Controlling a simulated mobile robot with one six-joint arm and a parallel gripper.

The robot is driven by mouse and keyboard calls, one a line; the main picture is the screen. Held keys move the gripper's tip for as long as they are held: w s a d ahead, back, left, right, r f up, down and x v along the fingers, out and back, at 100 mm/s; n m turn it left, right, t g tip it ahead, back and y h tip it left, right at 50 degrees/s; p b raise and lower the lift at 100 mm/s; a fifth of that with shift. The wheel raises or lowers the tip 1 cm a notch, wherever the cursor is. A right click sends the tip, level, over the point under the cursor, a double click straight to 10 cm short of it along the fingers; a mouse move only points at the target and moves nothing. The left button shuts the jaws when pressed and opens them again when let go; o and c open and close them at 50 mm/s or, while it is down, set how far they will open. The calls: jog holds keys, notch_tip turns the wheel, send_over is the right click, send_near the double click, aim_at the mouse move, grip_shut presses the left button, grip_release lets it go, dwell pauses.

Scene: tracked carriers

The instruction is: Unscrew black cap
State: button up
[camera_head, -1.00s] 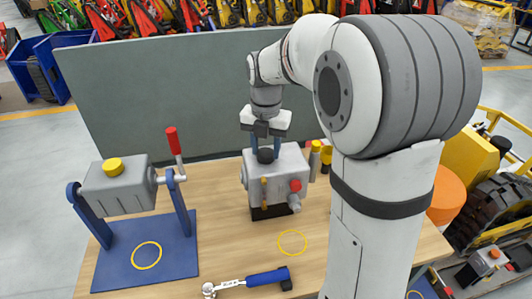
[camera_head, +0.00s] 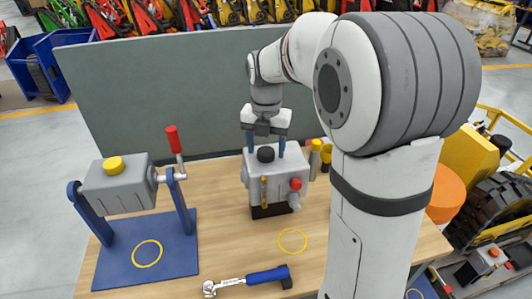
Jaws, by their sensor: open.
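The black cap (camera_head: 265,154) sits on top of a grey box (camera_head: 276,178) in the middle of the table. My gripper (camera_head: 266,147) points down above the box, with its blue fingers apart, one on each side of the cap. I see a gap between the fingers and the cap, and the cap's top shows between them. Whether the cap is still threaded onto the box cannot be told.
A red knob (camera_head: 295,184) is on the box's front. At left, a grey tank (camera_head: 116,190) with a yellow cap (camera_head: 113,164) hangs in a blue stand (camera_head: 165,258). A blue-handled wrench (camera_head: 250,279) lies in front. A grey panel (camera_head: 180,95) stands behind.

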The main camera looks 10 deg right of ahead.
jog(key=m, duration=0.7)
jog(key=shift+m+p, duration=0.35)
jog(key=shift+m, duration=0.05)
jog(key=m, duration=0.3)
jog(key=shift+m, duration=0.4)
jog(key=m, duration=0.3)
jog(key=shift+m+p, duration=0.35)
jog(key=shift+m, duration=0.05)
jog(key=m, duration=1.3)
jog(key=shift+p, duration=0.35)
